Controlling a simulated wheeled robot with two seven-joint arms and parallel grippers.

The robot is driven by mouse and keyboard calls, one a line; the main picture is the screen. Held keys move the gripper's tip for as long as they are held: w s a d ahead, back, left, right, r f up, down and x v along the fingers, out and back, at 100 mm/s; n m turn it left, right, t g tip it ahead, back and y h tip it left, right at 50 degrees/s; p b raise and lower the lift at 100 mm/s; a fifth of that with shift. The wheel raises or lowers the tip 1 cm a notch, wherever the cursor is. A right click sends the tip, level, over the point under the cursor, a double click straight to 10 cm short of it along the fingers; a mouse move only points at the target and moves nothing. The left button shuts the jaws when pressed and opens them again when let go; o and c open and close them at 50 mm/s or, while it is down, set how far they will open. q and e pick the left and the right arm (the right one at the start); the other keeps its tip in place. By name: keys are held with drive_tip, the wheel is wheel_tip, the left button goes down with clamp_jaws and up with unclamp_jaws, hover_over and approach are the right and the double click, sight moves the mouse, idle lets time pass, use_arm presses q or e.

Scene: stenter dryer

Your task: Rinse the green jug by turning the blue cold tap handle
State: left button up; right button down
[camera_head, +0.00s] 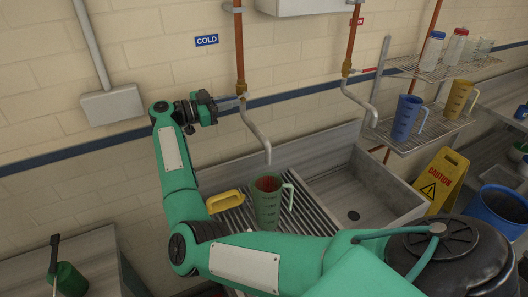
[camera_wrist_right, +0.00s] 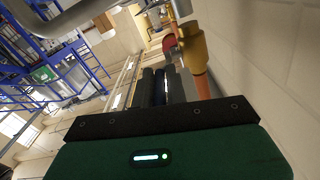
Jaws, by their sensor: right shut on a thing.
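The green jug (camera_head: 268,206) stands upright on the ribbed drainboard, below the end of the cold tap's grey spout (camera_head: 257,130). Its inside looks reddish. I see no water running from the spout. My right gripper (camera_head: 236,103) is at the cold tap under the COLD sign, shut on the tap handle. In the right wrist view the dark fingers (camera_wrist_right: 161,87) close around a narrow blue piece, beside the brass tap body (camera_wrist_right: 191,48). The handle is mostly hidden by the fingers. My left gripper is not in view.
A second tap with a red handle (camera_head: 368,70) is to the right, over the empty sink basin (camera_head: 365,195). A yellow brush-like item (camera_head: 225,201) lies left of the jug. A wire shelf (camera_head: 405,135) holds a blue jug (camera_head: 406,117). A yellow caution sign (camera_head: 441,180) stands beyond the sink.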

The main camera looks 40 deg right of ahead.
idle(0.4)
wheel_tip(320, 180, up, 2)
drive_tip(key=y+p, duration=0.3)
drive_tip(key=p, duration=0.2)
drive_tip(key=shift+r, duration=0.15)
drive_tip(key=shift+d+t+y+p, duration=0.15)
drive_tip(key=shift+t+y+p, duration=0.15)
drive_tip(key=shift+y+p, duration=0.3)
drive_tip(key=shift+s, duration=0.1)
drive_tip(key=shift+d+r+y, duration=0.15)
drive_tip(key=shift+r+y, duration=0.25)
drive_tip(key=shift+y, duration=0.4)
drive_tip(key=shift+s+d+r+t+y, duration=0.1)
drive_tip(key=shift+d+r+t+y, duration=0.15)
drive_tip(key=shift+y, duration=0.35)
drive_tip(key=shift+d+r+t+y, duration=0.15)
drive_tip(key=shift+t+y, duration=0.1)
drive_tip(key=shift+y, duration=0.35)
